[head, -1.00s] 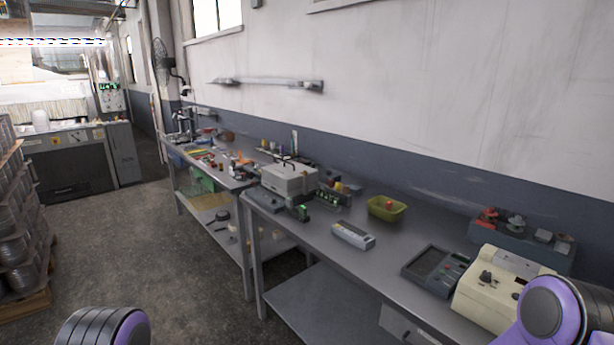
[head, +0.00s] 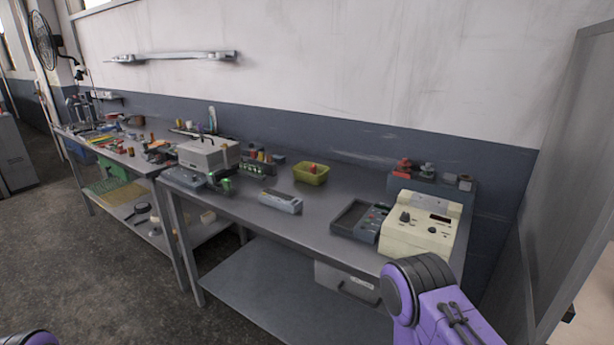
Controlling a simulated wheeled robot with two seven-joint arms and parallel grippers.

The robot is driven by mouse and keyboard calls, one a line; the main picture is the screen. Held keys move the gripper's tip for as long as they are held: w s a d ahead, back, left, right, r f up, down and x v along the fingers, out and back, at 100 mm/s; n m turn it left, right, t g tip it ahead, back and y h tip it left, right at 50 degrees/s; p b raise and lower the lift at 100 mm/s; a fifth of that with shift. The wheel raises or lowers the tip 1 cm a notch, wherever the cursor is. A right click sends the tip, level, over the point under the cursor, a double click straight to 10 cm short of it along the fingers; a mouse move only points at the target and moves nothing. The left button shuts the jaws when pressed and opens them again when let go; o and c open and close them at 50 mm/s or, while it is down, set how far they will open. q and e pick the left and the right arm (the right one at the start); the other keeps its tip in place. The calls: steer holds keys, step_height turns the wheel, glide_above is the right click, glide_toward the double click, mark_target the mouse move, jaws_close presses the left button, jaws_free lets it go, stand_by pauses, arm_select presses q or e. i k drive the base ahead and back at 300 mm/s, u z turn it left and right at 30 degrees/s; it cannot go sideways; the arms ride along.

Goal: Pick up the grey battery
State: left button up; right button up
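A light grey oblong block (head: 281,202) lies on the near workbench (head: 300,229), close to its front edge. It may be the grey battery, but it is too small to tell for certain. Small grey blocks (head: 465,183) also sit at the right end of the bench, on a blue-grey box. Neither of my grippers is in the head view. Only purple and black links of my arms show, at the bottom right and the bottom left corner. No gripper is seen near the bench.
A yellow-green bin (head: 311,174) holds a red item. A cream instrument (head: 420,222) and a dark device (head: 360,219) stand at right. A grey case (head: 209,155) stands at left. A tall grey panel (head: 562,160) bounds the right side. Open floor (head: 90,270) lies at left.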

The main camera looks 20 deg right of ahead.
mark_target(210, 178)
steer(key=u, duration=1.45)
steer(key=i, duration=2.1)
steer(key=z, duration=1.65)
